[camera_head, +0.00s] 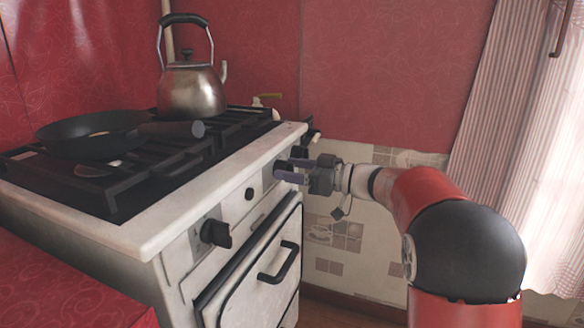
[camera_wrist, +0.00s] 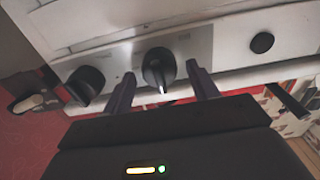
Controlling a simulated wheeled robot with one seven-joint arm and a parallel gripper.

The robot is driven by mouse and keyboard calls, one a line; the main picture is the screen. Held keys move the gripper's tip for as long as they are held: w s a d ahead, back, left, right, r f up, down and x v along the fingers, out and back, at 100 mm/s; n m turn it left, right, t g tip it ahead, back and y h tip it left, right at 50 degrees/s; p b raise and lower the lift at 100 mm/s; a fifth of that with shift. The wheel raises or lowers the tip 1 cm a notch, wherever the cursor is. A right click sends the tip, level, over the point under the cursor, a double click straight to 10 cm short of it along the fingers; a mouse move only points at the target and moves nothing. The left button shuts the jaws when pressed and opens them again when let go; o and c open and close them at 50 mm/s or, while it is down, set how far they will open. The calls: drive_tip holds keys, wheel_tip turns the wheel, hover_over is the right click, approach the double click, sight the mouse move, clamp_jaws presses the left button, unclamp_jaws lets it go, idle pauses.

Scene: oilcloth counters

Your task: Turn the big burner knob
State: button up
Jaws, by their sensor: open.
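A black round knob (camera_wrist: 156,62) with a white pointer mark sits on the stove's grey front panel in the wrist view. My gripper (camera_wrist: 160,73) is open, with one purple finger on each side of this knob. I cannot tell whether the fingers touch it. In the head view my gripper (camera_head: 281,170) is at the far part of the stove front and hides most of that knob. Another black knob (camera_wrist: 86,83) is to the left in the wrist view. A nearer black knob (camera_head: 215,232) is on the front in the head view.
A small black button (camera_head: 249,193) lies between the nearer knob and my gripper. The oven door handle (camera_head: 280,264) sticks out below. A kettle (camera_head: 192,88) and a frying pan (camera_head: 95,135) stand on the stove top (camera_head: 150,228). The floor side by the tiled wall is free.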

drive_tip(key=shift+a, duration=0.2)
drive_tip(key=c, duration=0.9)
drive_tip(key=shift+c, duration=0.2)
